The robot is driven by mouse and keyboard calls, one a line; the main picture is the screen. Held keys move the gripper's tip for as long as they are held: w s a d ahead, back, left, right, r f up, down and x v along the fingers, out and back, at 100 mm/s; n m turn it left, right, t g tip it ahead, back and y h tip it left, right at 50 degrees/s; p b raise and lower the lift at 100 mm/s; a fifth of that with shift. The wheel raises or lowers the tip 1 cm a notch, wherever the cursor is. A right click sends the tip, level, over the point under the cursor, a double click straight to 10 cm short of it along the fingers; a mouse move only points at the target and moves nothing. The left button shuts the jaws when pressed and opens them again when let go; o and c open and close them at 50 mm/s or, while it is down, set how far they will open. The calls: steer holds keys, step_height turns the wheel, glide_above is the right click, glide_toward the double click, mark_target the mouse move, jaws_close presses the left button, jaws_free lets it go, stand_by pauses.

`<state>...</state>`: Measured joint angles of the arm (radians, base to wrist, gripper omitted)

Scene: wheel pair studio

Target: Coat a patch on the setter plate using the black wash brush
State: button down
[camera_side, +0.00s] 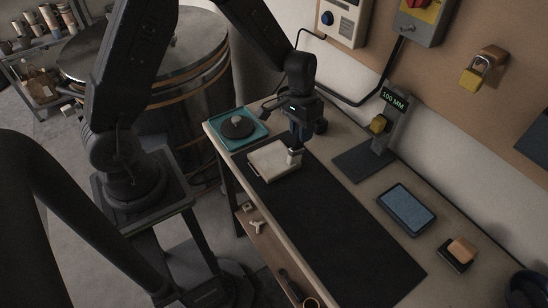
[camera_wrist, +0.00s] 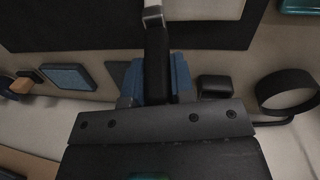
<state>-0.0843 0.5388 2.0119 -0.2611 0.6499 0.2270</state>
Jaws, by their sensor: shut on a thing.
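The setter plate (camera_side: 268,161) is a pale square slab at the far end of the black mat in the side view. A pale slab at the top of the wrist view (camera_wrist: 212,9) looks like the same plate. My gripper (camera_side: 300,140) is above the plate's right part, pointing down. In the wrist view my gripper (camera_wrist: 155,82) has its blue fingers shut on the black handle of the wash brush (camera_wrist: 157,52). The brush's pale lower end (camera_side: 294,157) is at the plate's right side; I cannot tell whether it touches. The bristle tip is cut off in the wrist view.
A teal tray (camera_side: 223,142) with a dark disc stands left of the plate. The black mat (camera_side: 335,225) is bare towards the front. A gauge stand reading 100 MM (camera_side: 393,105), a blue tablet-like slab (camera_side: 407,208) and a tan block (camera_side: 462,249) line the right side.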

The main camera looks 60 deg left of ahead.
stand_by(0.4)
steer(key=shift+a+f, duration=0.1)
steer(key=shift+a, duration=2.2)
steer(key=shift+s, duration=0.1)
steer(key=shift+a, duration=2.2)
steer(key=shift+d+r, duration=0.15)
steer(key=shift+d, duration=1)
steer(key=shift+d+r, duration=0.1)
steer(key=shift+d, duration=1.05)
